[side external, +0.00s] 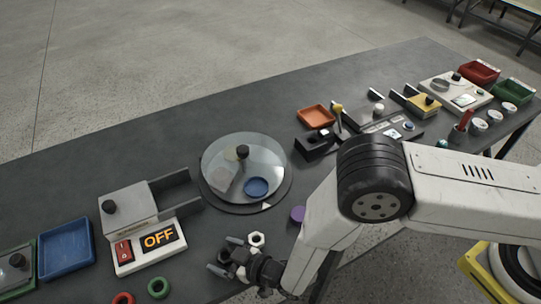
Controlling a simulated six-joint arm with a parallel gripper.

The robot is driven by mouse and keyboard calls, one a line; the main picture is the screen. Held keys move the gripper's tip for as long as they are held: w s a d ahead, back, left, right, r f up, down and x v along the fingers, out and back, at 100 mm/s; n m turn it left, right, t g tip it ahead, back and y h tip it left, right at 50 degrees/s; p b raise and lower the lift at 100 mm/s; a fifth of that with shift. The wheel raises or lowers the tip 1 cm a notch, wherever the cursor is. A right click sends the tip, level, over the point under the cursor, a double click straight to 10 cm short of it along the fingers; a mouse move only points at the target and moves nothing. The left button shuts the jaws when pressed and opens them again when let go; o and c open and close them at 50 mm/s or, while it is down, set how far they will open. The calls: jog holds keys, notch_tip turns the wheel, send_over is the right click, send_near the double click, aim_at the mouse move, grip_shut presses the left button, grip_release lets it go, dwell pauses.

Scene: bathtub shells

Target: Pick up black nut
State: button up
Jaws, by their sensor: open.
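A small dark shape that looks like the black nut (226,256) shows between the fingers. It is partly hidden by the gripper, and I cannot tell whether a finger touches it. A white nut (257,239) lies just to the right of the fingers.
A green ring-like nut (158,288) and a red one (123,298) lie to the left. A box with an OFF display (158,239), a blue tray (66,249), a glass-covered turntable (245,170) and a purple disc (298,214) stand around. Orange tray (316,116) further back.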

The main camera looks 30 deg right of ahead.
dwell(0.3)
grip_shut()
dwell(0.5)
jog(key=shift+r, duration=0.65)
jog(key=s+d+r, duration=0.9)
jog(key=s+r, duration=0.1)
jog(key=r, duration=0.1)
jog(key=shift+s+r, duration=0.35)
jog(key=shift+s, duration=0.05)
